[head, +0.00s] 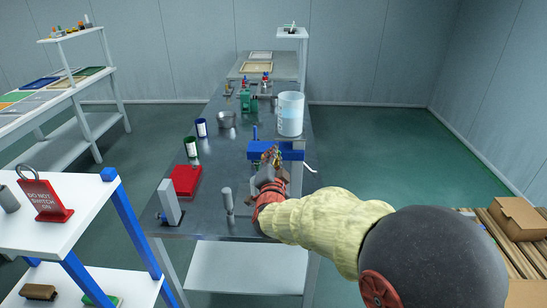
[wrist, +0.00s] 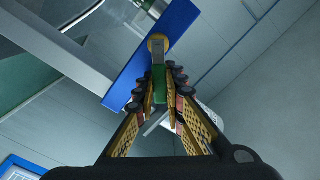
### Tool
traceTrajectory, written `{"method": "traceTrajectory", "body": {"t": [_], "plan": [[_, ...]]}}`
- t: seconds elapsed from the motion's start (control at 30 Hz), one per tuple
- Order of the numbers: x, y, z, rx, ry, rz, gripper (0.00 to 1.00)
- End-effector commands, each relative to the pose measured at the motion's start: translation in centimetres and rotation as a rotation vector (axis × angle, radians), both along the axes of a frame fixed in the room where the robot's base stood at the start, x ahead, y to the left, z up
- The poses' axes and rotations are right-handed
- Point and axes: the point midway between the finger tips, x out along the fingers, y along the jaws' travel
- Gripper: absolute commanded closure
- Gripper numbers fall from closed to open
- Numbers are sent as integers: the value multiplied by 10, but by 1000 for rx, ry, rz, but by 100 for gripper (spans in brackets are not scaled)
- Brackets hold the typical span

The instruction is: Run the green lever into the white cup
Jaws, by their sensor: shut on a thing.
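The green lever (wrist: 159,83) is in the middle of the wrist view, between the two fingers of my gripper (wrist: 164,92). The fingers are shut on it. A grey metal part with a yellowish round end lies just beyond the lever, against a blue bar (wrist: 132,75). In the head view my gripper (head: 270,158) is at the blue bar (head: 291,154), and it hides the lever there. A large pale, translucent container (head: 290,118) stands above the bar. I cannot make out a separate white cup.
The dark metal bench (head: 217,157) holds a red box (head: 187,180), a grey upright block (head: 169,201), a grey post (head: 228,200), two dark cans and a metal pot (head: 227,120). A white shelf with a red sign (head: 46,199) stands at left.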

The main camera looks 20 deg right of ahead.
Motion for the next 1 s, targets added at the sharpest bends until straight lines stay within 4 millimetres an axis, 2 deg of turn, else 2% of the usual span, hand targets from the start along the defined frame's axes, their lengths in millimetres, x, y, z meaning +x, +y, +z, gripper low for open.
{"method": "traceTrajectory", "body": {"t": [0.4,0.43,0.77,1.0], "plan": [[0,0,-1,8,-1,0,100],[0,0,-1,8,-1,0,89],[0,0,-1,8,-2,0,70],[0,0,-1,8,-2,0,70]]}}
